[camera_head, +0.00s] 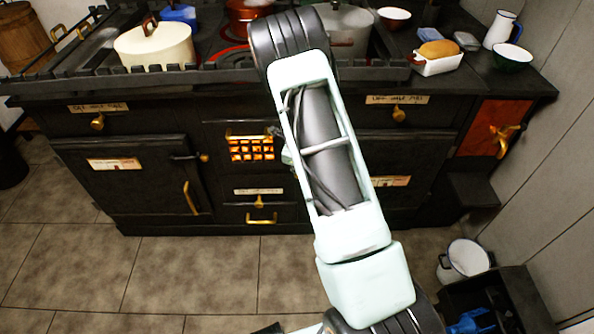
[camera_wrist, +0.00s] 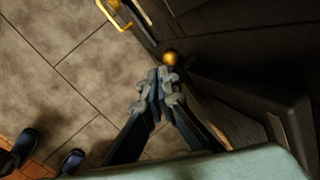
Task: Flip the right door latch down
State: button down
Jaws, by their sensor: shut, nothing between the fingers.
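The black stove has a right oven door (camera_head: 385,180) with a paper label. My arm covers its left part in the head view, so the right latch cannot be made out there. In the wrist view a round brass knob (camera_wrist: 170,58) shows against the dark stove front; it looks like the end of a latch. My gripper (camera_wrist: 161,80) is shut and empty, with its fingertips just short of this knob in the picture. I cannot tell if they touch it. My gripper is hidden behind my arm in the head view.
The left oven door (camera_head: 135,180) has a dark latch with a brass knob (camera_head: 204,158). A brass handle (camera_wrist: 116,14) is near the wrist view's top edge. Pots and a bread dish (camera_head: 438,64) stand on top. A white bucket (camera_head: 464,260) is at right. Tiled floor in front is clear.

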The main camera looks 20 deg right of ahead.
jog(key=s+a+r+p, duration=0.1)
jog(key=a+r, duration=0.2)
jog(key=r, duration=0.2)
jog(key=shift+s+a+r, duration=0.2)
jog(key=shift+r, duration=0.2)
